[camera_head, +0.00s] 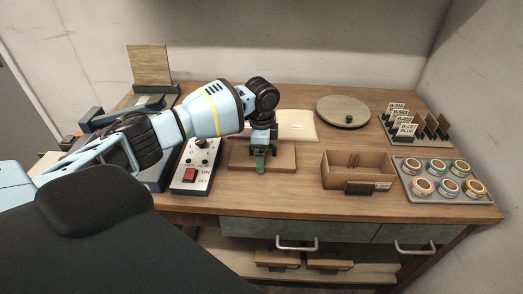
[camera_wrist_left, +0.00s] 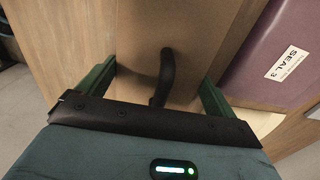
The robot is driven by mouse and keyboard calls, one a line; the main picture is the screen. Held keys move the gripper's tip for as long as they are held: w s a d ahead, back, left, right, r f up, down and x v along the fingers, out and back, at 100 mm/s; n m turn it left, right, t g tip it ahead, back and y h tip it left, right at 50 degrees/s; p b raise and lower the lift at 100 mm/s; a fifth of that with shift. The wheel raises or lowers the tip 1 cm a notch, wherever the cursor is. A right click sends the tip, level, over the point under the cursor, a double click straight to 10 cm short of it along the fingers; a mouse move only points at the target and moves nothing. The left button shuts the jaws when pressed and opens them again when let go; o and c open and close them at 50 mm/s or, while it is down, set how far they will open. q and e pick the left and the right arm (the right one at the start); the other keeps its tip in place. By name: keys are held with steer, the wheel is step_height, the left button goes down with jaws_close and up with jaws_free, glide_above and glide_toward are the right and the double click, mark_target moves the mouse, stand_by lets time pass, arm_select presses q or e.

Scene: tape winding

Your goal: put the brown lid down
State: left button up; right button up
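The brown lid (camera_head: 283,160) is a flat board lying on the desk, in the middle of the head view. In the left wrist view, the brown lid (camera_wrist_left: 190,40) has a dark curved handle (camera_wrist_left: 167,75) standing up from it. My left gripper (camera_head: 260,163) is over the lid, pointing down. In the left wrist view, the green fingers of my left gripper (camera_wrist_left: 158,74) are spread apart, with the handle between them and a gap on each side. Part of the lid is hidden under the gripper. My right gripper is in neither view.
An open brown box (camera_head: 340,178) stands right of the lid, beside a tray of tape rolls (camera_head: 447,200). A switch box (camera_head: 194,180) stands left of the lid. A purple item labelled SEAL (camera_wrist_left: 265,65) lies close by. A round disc (camera_head: 335,106) is farther back.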

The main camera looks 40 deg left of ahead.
arm_select(q)
steer(key=shift+o, duration=0.6)
step_height(320, 180, up, 12)
steer(key=shift+r+p, duration=0.15)
steer(key=shift+p, duration=0.25)
